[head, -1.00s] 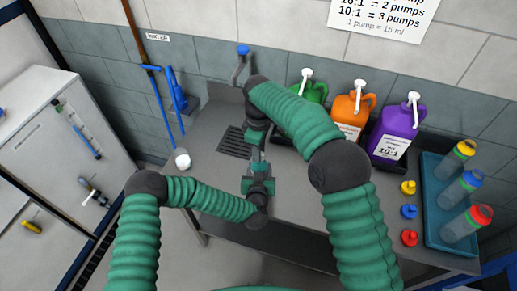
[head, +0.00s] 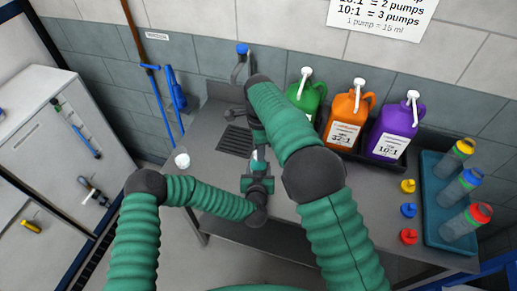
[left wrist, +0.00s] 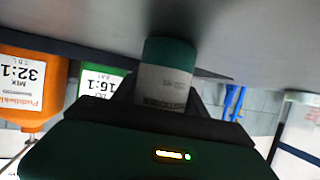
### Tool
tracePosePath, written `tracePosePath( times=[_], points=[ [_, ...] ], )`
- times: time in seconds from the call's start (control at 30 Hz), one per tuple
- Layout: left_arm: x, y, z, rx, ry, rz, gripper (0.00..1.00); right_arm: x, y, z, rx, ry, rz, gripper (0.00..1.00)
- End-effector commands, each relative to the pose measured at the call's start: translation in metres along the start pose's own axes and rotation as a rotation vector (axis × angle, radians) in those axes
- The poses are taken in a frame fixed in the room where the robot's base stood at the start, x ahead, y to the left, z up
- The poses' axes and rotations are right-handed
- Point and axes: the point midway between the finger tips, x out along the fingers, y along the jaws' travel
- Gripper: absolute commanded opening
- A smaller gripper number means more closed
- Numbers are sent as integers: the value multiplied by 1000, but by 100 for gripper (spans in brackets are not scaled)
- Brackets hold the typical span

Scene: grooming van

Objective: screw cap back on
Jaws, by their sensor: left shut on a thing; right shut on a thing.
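My left gripper (head: 258,184) is shut on a small bottle (head: 259,158) above the grey counter. In the left wrist view the bottle (left wrist: 165,82) shows a pale label and a teal end; the jaws cover its other end. My right gripper (head: 259,143) is just beyond the bottle in the head view, partly behind my right arm. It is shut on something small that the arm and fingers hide. I cannot make out the cap, or whether it touches the bottle.
Green (head: 308,98), orange (head: 346,117) and purple (head: 394,130) pump jugs stand at the back. A teal tray (head: 432,222) holds three bottles; yellow, blue and red tops (head: 408,211) lie beside it. A white round thing (head: 182,160) sits left of the drain grate (head: 235,140). A tap (head: 242,60) rises behind.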

Motion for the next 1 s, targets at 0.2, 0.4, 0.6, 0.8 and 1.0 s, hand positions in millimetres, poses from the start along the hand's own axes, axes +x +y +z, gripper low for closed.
tracePosePath(
  times=[0.2, 0.4, 0.6, 0.8, 1.0],
  points=[
    [-2, 4, 1, 3, -2, 9, 0, -1, -2, 1, 614, -5, -12, 0],
    [-2, 4, 1, 3, -2, 10, 0, -2, -2, 0, 822, -9, -15, 0],
    [-2, 5, 2, 3, -3, 11, 0, -2, -3, 0, 826, -9, -15, 0],
    [-2, 4, 2, 3, -3, 9, 0, -1, -2, 0, 825, -7, -13, 47],
    [-1, 2, 1, 2, -3, 6, 0, -1, -1, 0, 824, -5, -9, 49]
  ],
)
